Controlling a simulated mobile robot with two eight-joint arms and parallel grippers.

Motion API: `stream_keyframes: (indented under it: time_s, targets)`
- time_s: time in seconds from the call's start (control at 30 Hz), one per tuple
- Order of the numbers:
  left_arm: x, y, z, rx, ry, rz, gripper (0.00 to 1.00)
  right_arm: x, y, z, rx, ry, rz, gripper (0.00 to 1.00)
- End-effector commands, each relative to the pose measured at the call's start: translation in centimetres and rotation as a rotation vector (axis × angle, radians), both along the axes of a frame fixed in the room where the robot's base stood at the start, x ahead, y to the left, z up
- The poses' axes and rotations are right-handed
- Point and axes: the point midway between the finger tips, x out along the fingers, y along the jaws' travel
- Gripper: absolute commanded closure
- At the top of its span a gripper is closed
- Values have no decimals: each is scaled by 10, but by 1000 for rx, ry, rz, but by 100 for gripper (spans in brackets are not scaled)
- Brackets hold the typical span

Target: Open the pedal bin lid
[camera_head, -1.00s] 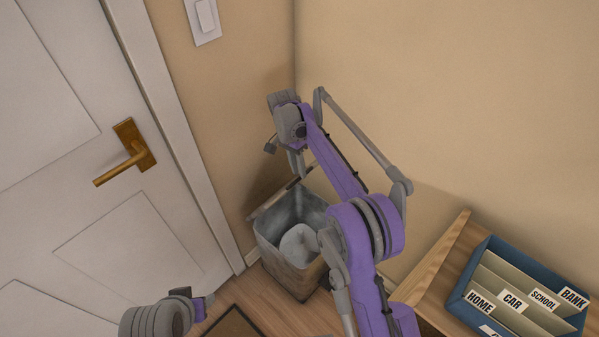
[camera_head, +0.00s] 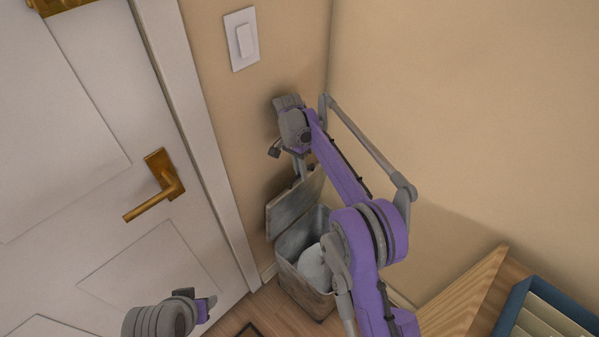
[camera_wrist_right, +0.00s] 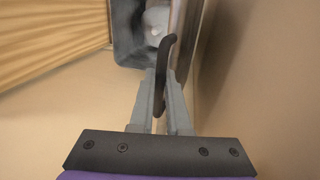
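The grey pedal bin (camera_head: 305,288) stands in the corner, its mouth open with something white and rounded inside. Its lid (camera_head: 292,207) stands raised at the back of the bin, inner face showing. My right gripper (camera_head: 300,168) is at the lid's upper edge. In the right wrist view its fingers (camera_wrist_right: 165,95) are close together around a dark curved lid handle (camera_wrist_right: 163,70); the bin mouth (camera_wrist_right: 122,45) lies beyond. The end of my left arm (camera_head: 205,305) shows at the lower left; its fingers cannot be made out.
A white door (camera_head: 80,130) with a brass handle (camera_head: 165,188) is on the left. A wall switch (camera_head: 243,40) is above the bin. A wooden surface (camera_head: 465,290) with a blue file box (camera_head: 515,305) is at the lower right. Walls close in the corner behind the bin.

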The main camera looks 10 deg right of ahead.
Motion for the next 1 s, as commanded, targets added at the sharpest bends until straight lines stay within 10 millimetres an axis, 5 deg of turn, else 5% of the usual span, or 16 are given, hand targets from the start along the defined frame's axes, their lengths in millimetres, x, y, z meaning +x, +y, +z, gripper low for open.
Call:
stream_keyframes:
  time_s: [0.23, 0.27, 0.4, 0.77, 1.0]
  targets:
    - [0, 0, 0, 0, 0, 0, 50, 1, -5, 3, -8, -1, -3, 100]
    - [0, 0, 0, 0, 0, 0, 50, 1, -5, 3, -8, -1, -4, 80]
    - [0, 0, 0, 0, 0, 0, 50, 0, -4, 3, -6, -1, -3, 55]
    - [0, 0, 1, 0, 0, 0, 50, 0, -2, 7, -4, 0, -1, 55]
    - [1, 0, 7, 0, -2, 0, 50, 0, -2, 47, -4, 0, -1, 55]
